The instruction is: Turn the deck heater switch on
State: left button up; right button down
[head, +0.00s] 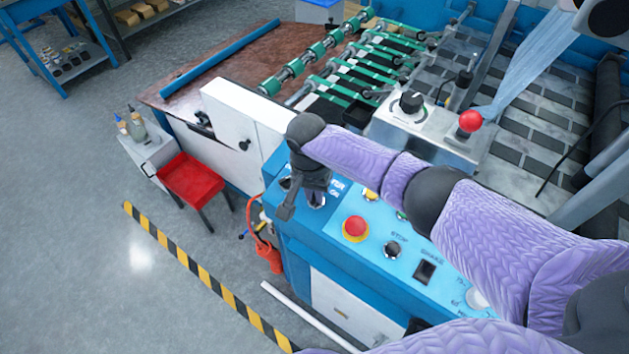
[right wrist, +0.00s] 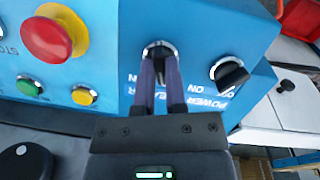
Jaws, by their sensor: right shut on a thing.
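My right gripper (head: 314,198) points down at the blue control panel (head: 385,235) in the head view. In the right wrist view the two fingers (right wrist: 160,58) are closed on a black rotary switch (right wrist: 159,46) with a metal ring. Its label is partly hidden by the fingers, with "ON" readable beside it. The fingers hide much of the knob, so its exact angle is unclear. A second black switch (right wrist: 229,74), labelled "POWER", sits to its right in the wrist view and is not touched. My left gripper is not in view.
A red button (head: 355,228) on a yellow base stands up from the panel near the gripper. Green (right wrist: 28,87) and yellow (right wrist: 84,95) buttons lie beside it.

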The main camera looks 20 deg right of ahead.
jog(key=m+p, duration=0.3)
jog(key=shift+s+r+m+y+p, duration=0.1)
jog(key=shift+s+m+y+p, duration=0.05)
jog(key=shift+m+y+p, duration=0.15)
jog(key=m+p, duration=0.1)
jog(key=m, duration=0.1)
jog(key=shift+m+t+p, duration=0.3)
jog(key=shift+t+p, duration=0.05)
jog(key=shift+t, duration=0.05)
jog(key=shift+s+m+p, duration=0.1)
jog(key=shift+m+p, duration=0.45)
jog(key=shift+m, duration=0.35)
jog(key=shift+f+m+t+p, duration=0.25)
jog(key=shift+m+t+p, duration=0.05)
jog(key=shift+m, duration=0.4)
jog(key=c, duration=0.7)
grip_release()
jog(key=shift+f, duration=0.1)
jog(key=shift+d, duration=0.1)
